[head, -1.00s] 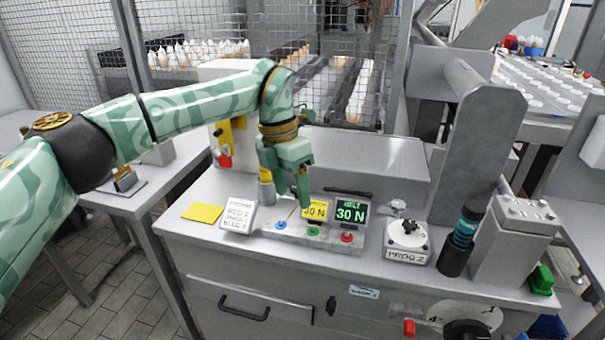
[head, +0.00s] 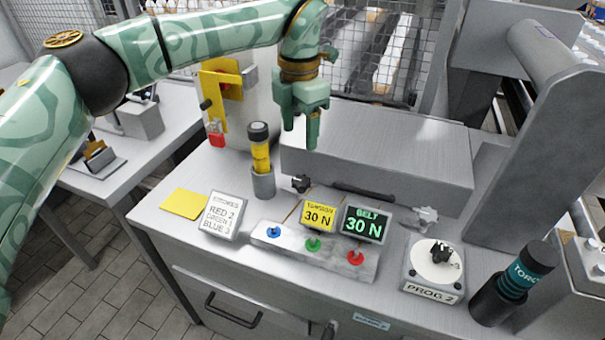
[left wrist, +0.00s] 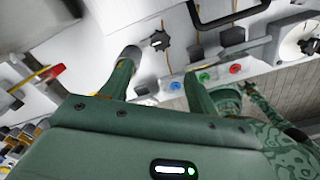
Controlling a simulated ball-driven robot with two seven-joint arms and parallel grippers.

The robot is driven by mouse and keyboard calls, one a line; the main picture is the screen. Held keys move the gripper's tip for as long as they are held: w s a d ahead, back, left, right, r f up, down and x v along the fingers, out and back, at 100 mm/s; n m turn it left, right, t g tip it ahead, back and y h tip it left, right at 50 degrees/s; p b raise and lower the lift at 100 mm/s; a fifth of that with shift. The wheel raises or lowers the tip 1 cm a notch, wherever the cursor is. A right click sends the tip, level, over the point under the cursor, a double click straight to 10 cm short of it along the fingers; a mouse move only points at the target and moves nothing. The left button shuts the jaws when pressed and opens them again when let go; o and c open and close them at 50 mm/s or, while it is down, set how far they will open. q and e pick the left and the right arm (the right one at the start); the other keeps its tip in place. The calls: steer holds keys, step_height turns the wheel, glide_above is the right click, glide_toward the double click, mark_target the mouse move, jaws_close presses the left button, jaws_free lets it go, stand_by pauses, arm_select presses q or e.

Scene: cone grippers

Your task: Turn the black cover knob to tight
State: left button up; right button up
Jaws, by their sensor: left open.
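The black cover knob (head: 300,183) is a small lobed knob on the front of the grey box-shaped cover (head: 375,146), left of its long black handle. It also shows in the left wrist view (left wrist: 160,40), beyond the gap between my fingers and clear of them. My left gripper (head: 300,130) is green, points down with its fingers apart, and holds nothing. In the head view it appears above the knob, over the cover. In the left wrist view its two fingers (left wrist: 160,70) spread to either side below the knob. Any tight marking is too small to read.
In front stand a yellow tension display (head: 319,215), a green belt display (head: 365,224) and a strip with blue, green and red buttons (head: 314,244). A yellow-banded cylinder (head: 261,160) stands left of the knob. A PROG 2 dial (head: 434,268) and a dark torque tool (head: 512,288) stand right.

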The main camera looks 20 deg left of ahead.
mark_target(300, 181)
arm_select(q)
step_height(300, 181, down, 12)
steer(key=b, duration=0.4)
steer(key=shift+w+r, duration=0.1)
steer(key=shift+f, duration=0.35)
steer(key=c, duration=1)
arm_select(e)
steer(key=f, duration=0.2)
steer(key=d+f, duration=0.1)
steer(key=shift+s+f+g, duration=0.3)
